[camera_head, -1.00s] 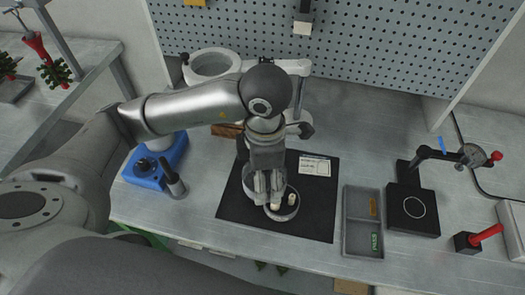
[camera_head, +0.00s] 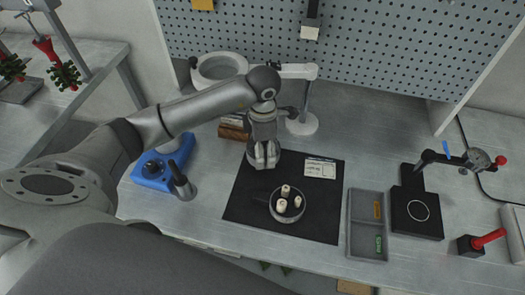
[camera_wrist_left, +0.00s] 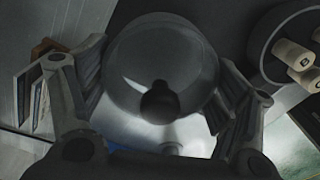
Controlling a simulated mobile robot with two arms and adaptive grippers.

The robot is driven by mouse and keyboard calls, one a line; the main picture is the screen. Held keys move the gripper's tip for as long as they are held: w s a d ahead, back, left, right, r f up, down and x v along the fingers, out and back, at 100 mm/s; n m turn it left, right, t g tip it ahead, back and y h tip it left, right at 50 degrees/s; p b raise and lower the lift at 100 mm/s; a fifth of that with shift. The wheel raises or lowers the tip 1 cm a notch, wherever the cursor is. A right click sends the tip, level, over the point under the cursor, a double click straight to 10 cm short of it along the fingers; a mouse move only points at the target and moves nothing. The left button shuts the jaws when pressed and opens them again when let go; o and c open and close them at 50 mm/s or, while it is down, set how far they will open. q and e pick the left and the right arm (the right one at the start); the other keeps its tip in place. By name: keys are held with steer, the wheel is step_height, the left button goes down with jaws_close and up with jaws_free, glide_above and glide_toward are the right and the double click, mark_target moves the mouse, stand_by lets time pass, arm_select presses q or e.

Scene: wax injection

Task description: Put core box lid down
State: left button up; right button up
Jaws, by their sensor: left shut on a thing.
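The core box lid (camera_wrist_left: 190,60) is a round grey disc with a dark knob, seen between the fingers of my left gripper in the left wrist view. My left gripper (camera_head: 263,160) is shut on it above the back left part of the black mat; the lid is hardly visible in the head view. The open round core box (camera_head: 303,213) stands on the mat, in front and to the right of the gripper, with several pale cores (camera_head: 286,190) inside. It also shows in the left wrist view (camera_wrist_left: 262,40) at upper right. My right gripper is not in view.
The black mat (camera_head: 245,205) has bare room left of the box and a white label card (camera_head: 320,168) at its back right. A grey two-part tray (camera_head: 366,240) lies to the right. Wooden blocks (camera_head: 232,132) lie behind and a blue device (camera_head: 150,177) stands left.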

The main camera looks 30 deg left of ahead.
arm_select(q)
steer(key=shift+w+a+f, duration=0.15)
steer(key=shift+f, duration=0.1)
step_height(320, 180, down, 3)
steer(key=shift+w+a+p, duration=0.1)
steer(key=shift+p, duration=0.65)
steer(key=shift+f, duration=0.15)
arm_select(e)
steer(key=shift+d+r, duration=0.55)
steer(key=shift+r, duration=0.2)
arm_select(q)
steer(key=shift+f, duration=0.1)
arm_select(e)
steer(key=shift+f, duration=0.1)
arm_select(q)
steer(key=shift+f+b, duration=0.2)
steer(key=shift+b, duration=0.1)
steer(key=o, duration=0.9)
steer(key=shift+r, duration=0.1)
steer(key=shift+o, duration=0.2)
